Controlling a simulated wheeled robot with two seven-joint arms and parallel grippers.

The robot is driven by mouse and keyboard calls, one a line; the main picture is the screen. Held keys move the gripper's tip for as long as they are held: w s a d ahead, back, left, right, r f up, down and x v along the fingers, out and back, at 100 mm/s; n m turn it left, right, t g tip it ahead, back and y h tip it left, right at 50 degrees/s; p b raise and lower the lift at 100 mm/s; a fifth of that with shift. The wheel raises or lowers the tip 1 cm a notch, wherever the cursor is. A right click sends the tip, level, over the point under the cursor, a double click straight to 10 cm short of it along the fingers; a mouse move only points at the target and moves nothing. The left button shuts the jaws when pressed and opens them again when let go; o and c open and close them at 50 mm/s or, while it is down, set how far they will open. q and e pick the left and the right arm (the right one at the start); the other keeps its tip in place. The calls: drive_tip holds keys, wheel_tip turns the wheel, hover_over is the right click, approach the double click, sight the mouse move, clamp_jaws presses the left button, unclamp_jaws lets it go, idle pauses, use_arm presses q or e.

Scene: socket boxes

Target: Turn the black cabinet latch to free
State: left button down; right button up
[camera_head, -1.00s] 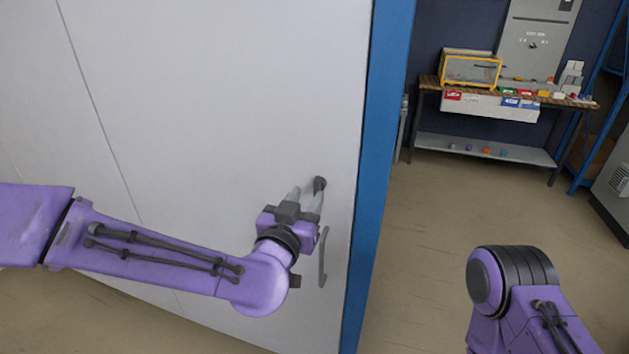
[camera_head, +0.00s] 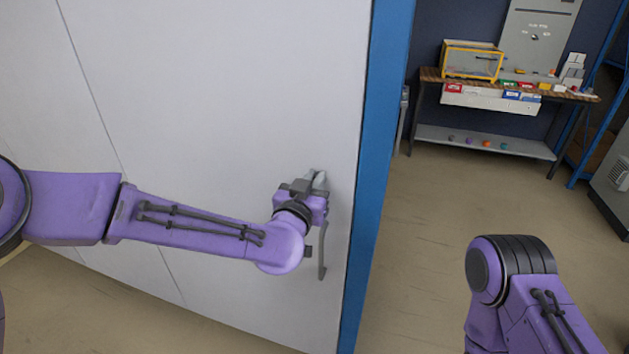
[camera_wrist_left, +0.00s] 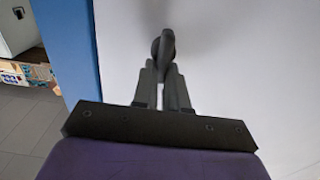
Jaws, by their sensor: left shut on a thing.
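The black cabinet latch (camera_wrist_left: 163,42) sits on the pale cabinet door and shows in the left wrist view as a dark knob with a short lever between the fingertips. My left gripper (camera_head: 316,181) is at the door near its right side; its fingers (camera_wrist_left: 165,78) are shut on the latch lever. In the head view the fingers and wrist hide most of the latch, so its exact angle cannot be told there. My right gripper is out of view; only part of my right arm shows at the lower right.
A grey vertical pull handle (camera_head: 322,252) is on the door just below my left gripper. A blue cabinet edge (camera_head: 376,170) borders the door on the right. A workbench (camera_head: 430,76) with bins stands at the back right, with open floor before it.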

use_arm(q)
drive_tip(key=shift+n, duration=0.3)
drive_tip(key=shift+w+a+f+n+b, duration=0.1)
drive_tip(key=shift+a+f+n+b, duration=0.25)
drive_tip(key=shift+n+b, duration=1.75)
drive_tip(key=shift+w+a+f+n+b, duration=0.1)
drive_tip(key=shift+a+f+n+b, duration=0.4)
drive_tip(key=shift+n, duration=3.15)
drive_tip(key=shift+w+a+f+n+b, duration=0.1)
drive_tip(key=shift+a+f+n+b, duration=0.1)
drive_tip(key=shift+n+b, duration=1.95)
drive_tip(key=shift+d+n+p, duration=0.1)
drive_tip(key=shift+n+p, duration=0.55)
drive_tip(key=shift+n, duration=0.25)
drive_tip(key=c, duration=1.2)
unclamp_jaws()
drive_tip(key=shift+o, duration=0.2)
